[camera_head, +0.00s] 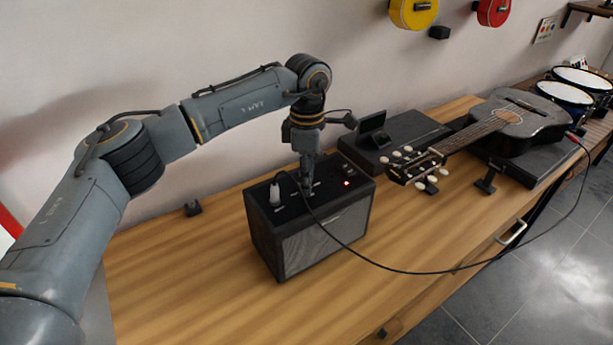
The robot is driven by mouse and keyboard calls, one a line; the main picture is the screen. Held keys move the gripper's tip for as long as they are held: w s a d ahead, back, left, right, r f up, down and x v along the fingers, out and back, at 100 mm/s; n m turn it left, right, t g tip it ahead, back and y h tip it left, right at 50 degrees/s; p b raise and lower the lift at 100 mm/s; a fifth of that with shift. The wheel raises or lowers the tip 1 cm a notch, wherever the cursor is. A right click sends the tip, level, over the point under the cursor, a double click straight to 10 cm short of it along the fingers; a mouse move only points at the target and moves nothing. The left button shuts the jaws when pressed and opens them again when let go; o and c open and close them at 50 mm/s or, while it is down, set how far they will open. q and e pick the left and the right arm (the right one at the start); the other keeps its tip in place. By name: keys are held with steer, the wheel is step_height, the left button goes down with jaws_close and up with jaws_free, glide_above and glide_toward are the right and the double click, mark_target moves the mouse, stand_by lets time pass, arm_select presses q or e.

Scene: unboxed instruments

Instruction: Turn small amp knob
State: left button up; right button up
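The small amp (325,235) is a black box with a grey grille front, standing on the wooden table. A red light (346,183) glows on its top panel. My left gripper (307,190) points down at the middle of the top panel, its fingertips at or just above the small controls. The fingers look close together and are too small to tell whether they are open or hold a knob. The knob under them is hidden or too small to make out. A pale upright plug (275,194) stands at the left of the panel. My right gripper is out of view.
A black cable (420,272) runs from the amp along the table's front edge to the dark guitar (510,125). A black case (405,138) with a small screen (372,122) stands behind the amp. The table's front left (190,290) is clear.

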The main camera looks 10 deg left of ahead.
arm_select(q)
steer(key=shift+r, duration=0.1)
step_height(320, 180, up, 12)
steer(key=shift+w, duration=0.2)
stand_by(0.4)
